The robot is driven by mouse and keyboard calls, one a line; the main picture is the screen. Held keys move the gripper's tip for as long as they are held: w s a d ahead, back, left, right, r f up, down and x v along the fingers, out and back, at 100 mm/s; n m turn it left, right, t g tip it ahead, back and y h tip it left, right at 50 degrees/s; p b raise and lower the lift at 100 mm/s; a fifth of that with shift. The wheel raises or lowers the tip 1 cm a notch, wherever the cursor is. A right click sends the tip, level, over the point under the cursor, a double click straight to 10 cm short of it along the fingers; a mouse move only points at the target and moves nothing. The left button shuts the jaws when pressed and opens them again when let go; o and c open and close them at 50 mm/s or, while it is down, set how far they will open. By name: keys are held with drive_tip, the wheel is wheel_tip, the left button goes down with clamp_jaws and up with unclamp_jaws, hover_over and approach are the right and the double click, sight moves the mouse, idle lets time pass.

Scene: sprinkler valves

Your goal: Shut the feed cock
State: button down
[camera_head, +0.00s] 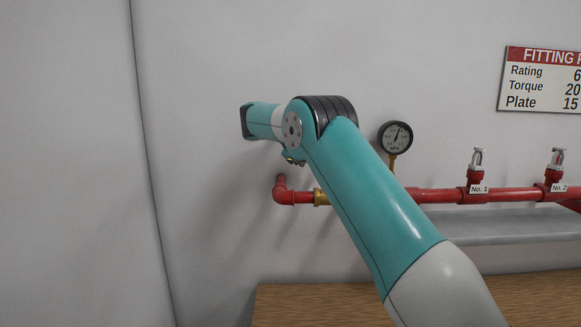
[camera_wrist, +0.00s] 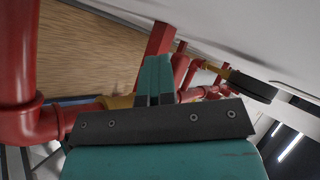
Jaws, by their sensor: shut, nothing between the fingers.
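The feed cock shows as a brass body (camera_head: 321,198) on the red pipe in the head view, partly hidden by my arm. In the wrist view its brass body (camera_wrist: 118,101) shows behind my gripper's mount. A flat red bar (camera_wrist: 161,38), which looks like its lever, stands just beyond the fingertips. My gripper (camera_wrist: 156,66) is shut and empty, its teal fingers together close to the bar. I cannot tell whether they touch it.
A red pipe (camera_head: 440,195) runs along the wall, with a gauge (camera_head: 395,137) and two sprinkler heads, No. 1 (camera_head: 477,170) and No. 2 (camera_head: 555,168). A grey ledge (camera_head: 500,228) and a wooden surface (camera_head: 310,300) lie below. The wall at left is bare.

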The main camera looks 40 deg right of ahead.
drive_tip(key=shift+s+d, duration=0.15)
drive_tip(key=shift+d, duration=0.15)
drive_tip(key=w+a+r+p, duration=0.7)
drive_tip(key=a+p, duration=0.2)
drive_tip(key=p, duration=0.7)
drive_tip(key=shift+w+a, duration=0.15)
drive_tip(key=shift+a, duration=0.05)
drive_tip(key=shift+f, duration=0.1)
